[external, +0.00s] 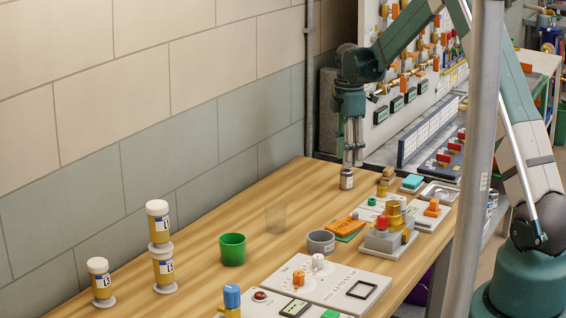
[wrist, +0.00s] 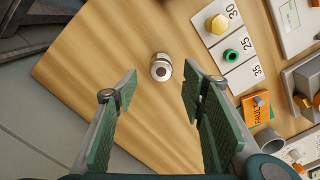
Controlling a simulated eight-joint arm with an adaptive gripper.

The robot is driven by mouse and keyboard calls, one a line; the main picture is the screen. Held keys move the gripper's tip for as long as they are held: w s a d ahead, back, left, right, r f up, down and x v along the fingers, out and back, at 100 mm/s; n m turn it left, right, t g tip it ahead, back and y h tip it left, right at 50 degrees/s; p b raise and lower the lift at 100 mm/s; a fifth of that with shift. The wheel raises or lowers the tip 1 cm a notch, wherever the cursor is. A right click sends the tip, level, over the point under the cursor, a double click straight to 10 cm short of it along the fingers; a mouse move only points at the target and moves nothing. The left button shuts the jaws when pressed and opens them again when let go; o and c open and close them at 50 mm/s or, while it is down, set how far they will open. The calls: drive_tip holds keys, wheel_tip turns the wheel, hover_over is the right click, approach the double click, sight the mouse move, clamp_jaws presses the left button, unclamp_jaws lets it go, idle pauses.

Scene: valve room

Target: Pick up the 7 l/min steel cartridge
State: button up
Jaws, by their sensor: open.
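A small steel cartridge (external: 347,179) with a dark band stands upright near the far end of the wooden table. In the wrist view the cartridge (wrist: 161,68) shows from above as a pale cylinder with a dark centre hole. Its flow marking cannot be read. My gripper (external: 353,162) hangs pointing down just above the cartridge in the external view. In the wrist view my gripper (wrist: 160,82) is open and empty, with its green pads on either side and the cartridge a little beyond the fingertips, between their lines.
Number cards (wrist: 227,45) with a yellow knob and a green ring lie right of the cartridge. A green cup (external: 232,249), a grey ring (external: 321,242) and several yellow jars stand nearer the camera. The wooden table (external: 190,262) is bare around the cartridge's left.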

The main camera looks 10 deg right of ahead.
sight(346, 171)
idle(0.3)
drive_tip(key=shift+f, duration=1.3)
drive_tip(key=shift+f, duration=0.15)
drive_tip(key=shift+s+f, duration=0.1)
drive_tip(key=shift+f, duration=2.35)
drive_tip(key=c, duration=1.1)
